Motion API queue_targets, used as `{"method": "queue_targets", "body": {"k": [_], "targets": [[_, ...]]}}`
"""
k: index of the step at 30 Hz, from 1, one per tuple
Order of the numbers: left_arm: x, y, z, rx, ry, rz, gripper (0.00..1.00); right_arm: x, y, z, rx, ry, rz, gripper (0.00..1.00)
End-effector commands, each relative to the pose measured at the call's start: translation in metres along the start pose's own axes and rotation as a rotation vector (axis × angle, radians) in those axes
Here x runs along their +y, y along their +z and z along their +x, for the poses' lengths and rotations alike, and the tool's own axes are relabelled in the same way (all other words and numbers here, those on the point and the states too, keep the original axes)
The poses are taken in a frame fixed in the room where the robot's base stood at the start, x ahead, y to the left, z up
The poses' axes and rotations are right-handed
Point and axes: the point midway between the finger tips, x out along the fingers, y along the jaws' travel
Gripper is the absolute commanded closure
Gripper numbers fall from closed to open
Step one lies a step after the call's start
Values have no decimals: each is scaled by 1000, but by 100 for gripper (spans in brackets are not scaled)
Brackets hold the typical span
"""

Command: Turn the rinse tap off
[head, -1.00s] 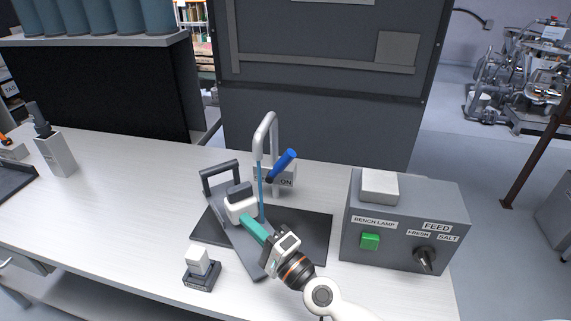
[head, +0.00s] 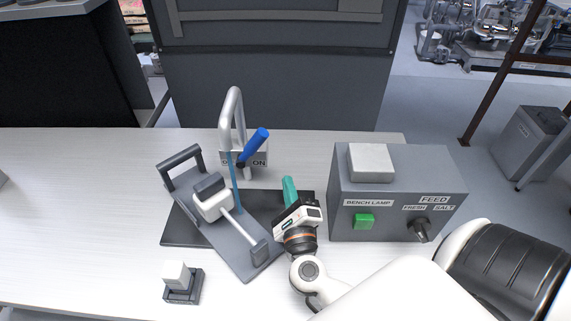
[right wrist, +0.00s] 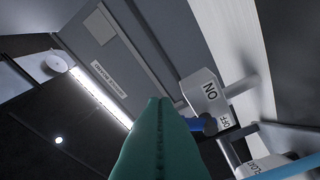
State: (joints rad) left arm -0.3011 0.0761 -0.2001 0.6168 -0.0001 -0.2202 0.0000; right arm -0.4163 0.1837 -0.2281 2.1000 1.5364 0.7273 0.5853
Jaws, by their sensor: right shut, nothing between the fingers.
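The rinse tap has a grey hooked spout (head: 232,100) with a thin blue stream (head: 236,180) running straight down from it. Its blue lever (head: 256,144) leans up and right, towards the ON side of the white label plate (head: 260,161). The OFF side is partly hidden by the lever. My right gripper (head: 288,182), with green fingers, is shut and empty, below and right of the lever and apart from it in the head view. In the right wrist view the blue lever (right wrist: 203,124) shows just beyond the fingertips, beside the ON/OFF plate (right wrist: 203,93). My left gripper is out of view.
A grey tilted stand with a white float (head: 213,203) and rod is left of my right gripper, on a dark mat (head: 182,234). The FEED control box (head: 345,222) is close on the right. A small white-topped switch (head: 178,276) sits at front left.

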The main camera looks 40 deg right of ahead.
Motion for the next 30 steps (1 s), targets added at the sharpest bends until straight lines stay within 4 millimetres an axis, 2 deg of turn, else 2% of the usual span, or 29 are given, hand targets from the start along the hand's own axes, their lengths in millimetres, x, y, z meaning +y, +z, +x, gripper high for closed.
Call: {"method": "queue_targets", "body": {"k": [3,10,12,18,30], "targets": [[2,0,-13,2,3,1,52,4,-3,28,3,3,-2,100],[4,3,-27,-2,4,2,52,4,-5,74,2,2,0,100],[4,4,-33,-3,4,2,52,4,-19,74,3,-1,4,100],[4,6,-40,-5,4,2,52,1,-36,78,1,0,1,100],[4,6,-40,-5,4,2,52,0,-40,79,2,0,0,100]]}}
